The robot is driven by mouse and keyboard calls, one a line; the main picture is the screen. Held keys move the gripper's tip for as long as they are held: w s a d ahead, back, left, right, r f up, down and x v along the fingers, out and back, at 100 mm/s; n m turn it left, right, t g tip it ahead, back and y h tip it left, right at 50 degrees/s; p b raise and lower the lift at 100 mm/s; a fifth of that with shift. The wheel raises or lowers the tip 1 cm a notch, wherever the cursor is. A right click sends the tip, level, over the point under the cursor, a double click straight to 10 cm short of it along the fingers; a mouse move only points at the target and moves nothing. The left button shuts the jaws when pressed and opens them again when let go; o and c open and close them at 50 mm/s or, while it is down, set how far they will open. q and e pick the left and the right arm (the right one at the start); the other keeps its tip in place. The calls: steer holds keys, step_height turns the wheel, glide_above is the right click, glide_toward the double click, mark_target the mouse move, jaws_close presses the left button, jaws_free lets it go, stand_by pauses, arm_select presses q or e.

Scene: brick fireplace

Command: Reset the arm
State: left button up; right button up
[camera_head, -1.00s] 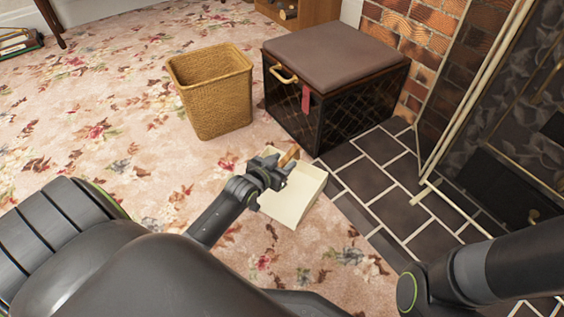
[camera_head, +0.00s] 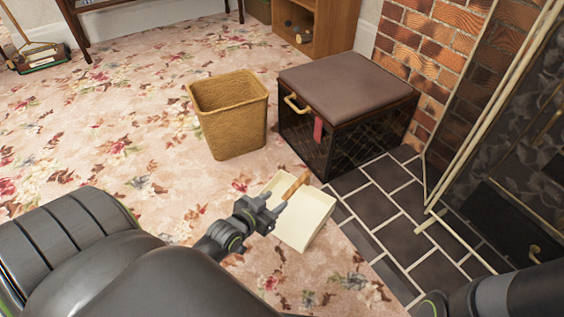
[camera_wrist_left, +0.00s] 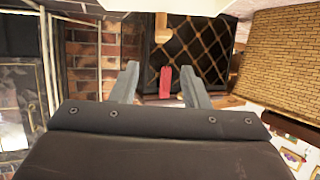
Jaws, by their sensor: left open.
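My left gripper (camera_head: 272,207) is open, low over the carpet at the near left side of a cream tray-like dustpan (camera_head: 305,220). A short wooden handle (camera_head: 296,185) rises from the dustpan, just past the fingertips. In the left wrist view the open fingers (camera_wrist_left: 159,68) have nothing between them. That view looks upside down, with the wooden handle (camera_wrist_left: 161,30) above the fingertips and the dustpan's cream edge (camera_wrist_left: 180,6) at the top. The handle looks free of the fingers. My right gripper is out of view; only part of its arm shows at the lower right.
A wicker basket (camera_head: 232,125) stands behind the dustpan. A dark box with a brown cushioned top (camera_head: 345,85) and a red tag (camera_head: 318,128) stands right of it. Dark hearth tiles (camera_head: 405,235) and the brick fireplace lie right. Open floral carpet (camera_head: 120,130) lies left.

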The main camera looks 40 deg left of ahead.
arm_select(q)
steer(key=shift+s+r, duration=0.2)
steer(key=shift+s, duration=0.45)
